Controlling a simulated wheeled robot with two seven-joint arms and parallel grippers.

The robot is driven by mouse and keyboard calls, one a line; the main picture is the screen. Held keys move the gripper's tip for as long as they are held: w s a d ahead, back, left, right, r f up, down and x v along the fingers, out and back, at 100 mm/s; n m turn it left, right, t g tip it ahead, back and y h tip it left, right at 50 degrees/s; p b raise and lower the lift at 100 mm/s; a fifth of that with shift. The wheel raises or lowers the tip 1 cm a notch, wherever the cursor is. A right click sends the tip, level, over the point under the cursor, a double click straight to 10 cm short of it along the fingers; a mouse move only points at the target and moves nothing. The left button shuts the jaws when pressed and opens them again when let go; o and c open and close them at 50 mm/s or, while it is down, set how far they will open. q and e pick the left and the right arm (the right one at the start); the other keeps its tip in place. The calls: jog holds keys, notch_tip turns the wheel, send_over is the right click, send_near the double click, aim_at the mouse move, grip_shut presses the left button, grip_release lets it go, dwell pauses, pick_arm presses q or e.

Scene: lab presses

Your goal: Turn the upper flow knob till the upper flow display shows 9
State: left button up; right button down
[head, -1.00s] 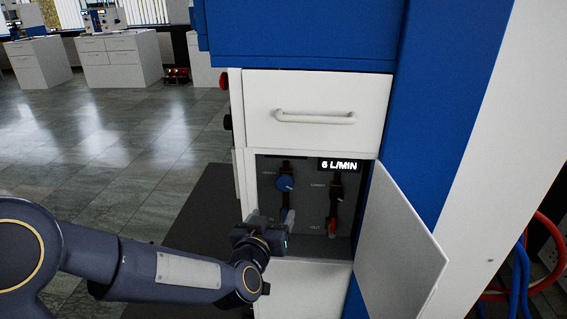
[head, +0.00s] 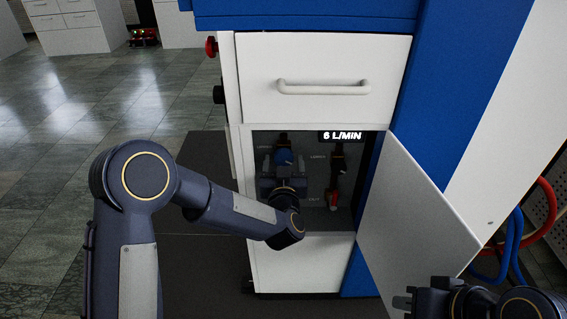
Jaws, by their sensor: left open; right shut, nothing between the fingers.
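The blue upper flow knob (head: 283,157) is in the open compartment, on the left valve column. My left gripper (head: 283,168) is open with its fingers at the knob's lower edge; I cannot tell whether they touch it. The display (head: 342,136) at the compartment's top right reads 6 L/MIN. A red handle (head: 333,201) sits low on the right valve column. The lower left valve is hidden behind my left wrist. My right gripper (head: 403,303) is shut and empty at the bottom right, in front of the open door.
The white door (head: 415,215) stands open to the right of the compartment. A white drawer with a handle (head: 323,88) is above it. A red knob (head: 211,47) and a black knob (head: 219,95) stick out at the cabinet's left. Red and blue hoses (head: 515,250) lie at the far right.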

pick_arm(q)
jog(key=shift+w, duration=0.15)
jog(key=shift+c, duration=0.5)
jog(key=c, duration=0.9)
jog(key=shift+f+n+b, duration=0.2)
jog(key=shift+n+b, duration=0.7)
jog(key=shift+b, duration=0.3)
jog(key=n+b, duration=0.6)
jog(key=shift+d, duration=0.1)
jog(key=shift+r+n+b, duration=0.2)
jog(key=shift+n+b, duration=1.45)
jog(key=shift+n, duration=0.35)
jog(key=o, duration=1)
